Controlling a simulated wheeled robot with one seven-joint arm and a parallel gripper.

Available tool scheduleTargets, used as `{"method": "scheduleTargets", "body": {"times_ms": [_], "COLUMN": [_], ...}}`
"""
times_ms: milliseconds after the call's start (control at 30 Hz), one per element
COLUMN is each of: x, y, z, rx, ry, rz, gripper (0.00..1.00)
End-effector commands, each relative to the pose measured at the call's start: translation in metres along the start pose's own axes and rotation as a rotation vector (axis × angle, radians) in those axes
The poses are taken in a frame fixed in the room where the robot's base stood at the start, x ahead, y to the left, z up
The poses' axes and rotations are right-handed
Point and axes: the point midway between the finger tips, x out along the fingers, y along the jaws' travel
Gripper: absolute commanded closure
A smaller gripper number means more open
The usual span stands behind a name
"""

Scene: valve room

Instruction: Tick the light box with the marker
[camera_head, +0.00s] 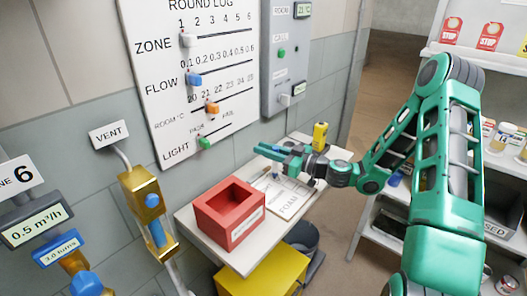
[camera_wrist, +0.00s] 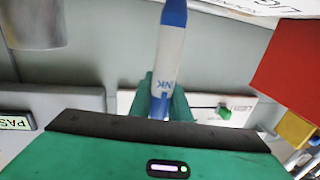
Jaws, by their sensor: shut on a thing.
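My gripper (camera_head: 280,153) is shut on a marker and held above the small table, in front of the wall. In the wrist view the marker (camera_wrist: 169,58) is white with a blue end and dark lettering, pointing up and away between the jaws. The round log board (camera_head: 205,65) hangs on the wall to the left of the gripper. Its bottom row is labelled LIGHT, with a green peg (camera_head: 204,143) under small pass and fail marks. I cannot make out a tick there. In the wrist view a green knob (camera_wrist: 224,112) sits on a pale plate.
On the table (camera_head: 190,221) stand a red open box (camera_head: 230,213) and a lettered white sheet (camera_head: 288,197). A yellow container (camera_head: 320,135) is behind. A grey wall panel (camera_head: 287,60), brass vent valve (camera_head: 145,200), yellow box (camera_head: 262,272) and right-hand shelves surround it.

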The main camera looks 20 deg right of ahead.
Motion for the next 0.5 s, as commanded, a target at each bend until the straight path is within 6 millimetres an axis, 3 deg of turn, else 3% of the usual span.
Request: {"method": "scheduleTargets", "body": {"times_ms": [500], "x": [-0.0113], "y": [0.0107], "z": [0.0029], "rx": [-0.001], "ry": [-0.007], "rz": [0.005], "gripper": [1.0]}}
